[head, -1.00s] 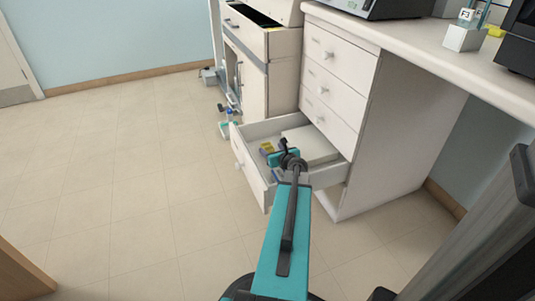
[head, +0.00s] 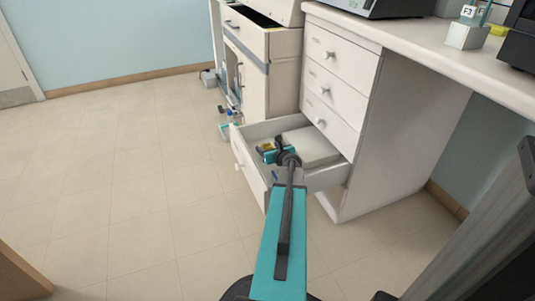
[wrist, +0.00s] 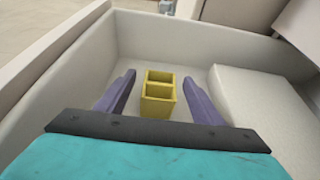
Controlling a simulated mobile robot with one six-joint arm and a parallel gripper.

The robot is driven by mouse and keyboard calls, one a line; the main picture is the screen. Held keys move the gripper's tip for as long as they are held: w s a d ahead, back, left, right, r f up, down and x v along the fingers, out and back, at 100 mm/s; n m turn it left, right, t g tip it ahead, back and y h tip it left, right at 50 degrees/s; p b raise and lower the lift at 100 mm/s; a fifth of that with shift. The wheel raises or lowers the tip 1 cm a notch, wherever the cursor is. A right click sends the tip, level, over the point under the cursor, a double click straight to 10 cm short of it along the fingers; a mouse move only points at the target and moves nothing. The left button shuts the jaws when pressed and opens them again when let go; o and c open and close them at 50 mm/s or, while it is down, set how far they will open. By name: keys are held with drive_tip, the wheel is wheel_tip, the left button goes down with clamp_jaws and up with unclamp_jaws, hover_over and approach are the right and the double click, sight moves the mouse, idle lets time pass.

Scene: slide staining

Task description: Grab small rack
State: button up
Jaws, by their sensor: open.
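The small rack (wrist: 159,106) is yellow with open compartments and stands on the floor of the open bottom drawer (head: 250,168). In the wrist view it sits between the two purple fingers of my gripper (wrist: 158,92), with a gap on each side. My gripper is open and holds nothing. In the head view my gripper (head: 268,150) is inside the drawer, and the yellow rack (head: 265,146) shows only partly beside it. My arm hides part of the drawer.
A pale box (head: 313,147) fills the drawer's right part, close to my right finger in the wrist view. The drawer walls stand around my gripper. A small blue item (head: 275,175) lies near the drawer's front. The floor (head: 130,190) to the left is clear.

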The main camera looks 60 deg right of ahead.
sight(266, 146)
drive_tip(key=shift+b+x, duration=1.15)
drive_tip(key=shift+x, duration=0.8)
drive_tip(key=shift+w+d+f, duration=0.25)
drive_tip(key=shift+w+d, duration=0.05)
drive_tip(key=shift+w, duration=0.15)
drive_tip(key=c, duration=1.2)
